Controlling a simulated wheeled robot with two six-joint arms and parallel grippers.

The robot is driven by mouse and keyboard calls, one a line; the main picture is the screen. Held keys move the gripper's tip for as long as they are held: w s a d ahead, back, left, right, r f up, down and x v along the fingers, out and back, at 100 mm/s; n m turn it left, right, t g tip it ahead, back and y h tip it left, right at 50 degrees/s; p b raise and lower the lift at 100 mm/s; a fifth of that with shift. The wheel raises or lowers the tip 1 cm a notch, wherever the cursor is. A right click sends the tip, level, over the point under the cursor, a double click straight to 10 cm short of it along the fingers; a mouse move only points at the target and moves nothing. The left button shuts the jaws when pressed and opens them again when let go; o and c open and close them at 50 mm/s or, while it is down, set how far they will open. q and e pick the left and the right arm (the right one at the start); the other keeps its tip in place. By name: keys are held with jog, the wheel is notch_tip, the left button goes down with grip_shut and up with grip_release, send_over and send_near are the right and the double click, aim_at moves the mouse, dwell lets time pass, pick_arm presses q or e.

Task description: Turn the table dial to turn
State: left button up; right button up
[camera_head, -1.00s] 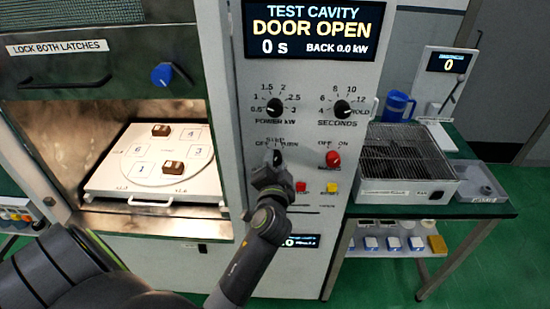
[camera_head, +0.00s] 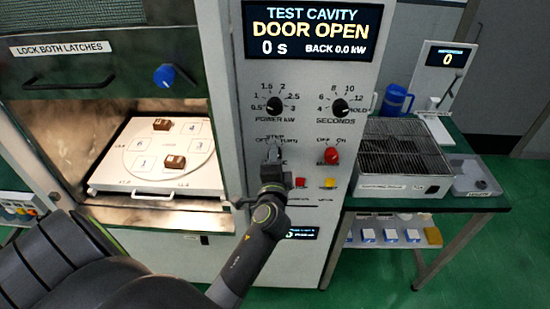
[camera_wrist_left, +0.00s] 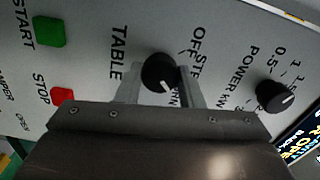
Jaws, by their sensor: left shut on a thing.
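The table dial (camera_wrist_left: 158,72) is a round black knob with a white mark on the machine's panel, among the labels OFF, STEP and TURN. In the left wrist view it sits between the two grey fingers of my left gripper (camera_wrist_left: 161,78), which is shut on it. The white mark is at the knob's lower right, on the side of the partly hidden TURN label. In the head view my left gripper (camera_head: 273,158) reaches the dial from below and largely hides it. My right gripper is not in view.
The power dial (camera_head: 274,105) and seconds dial (camera_head: 340,107) are above. A red knob (camera_head: 332,155) and red and yellow buttons (camera_head: 329,183) are close on the right. The open cavity at left holds a numbered turntable (camera_head: 146,165) with two brown blocks. The display reads DOOR OPEN.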

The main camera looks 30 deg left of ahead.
pick_arm(q)
jog(key=shift+r, duration=0.1)
jog(key=o, duration=1)
jog(key=shift+w, duration=0.1)
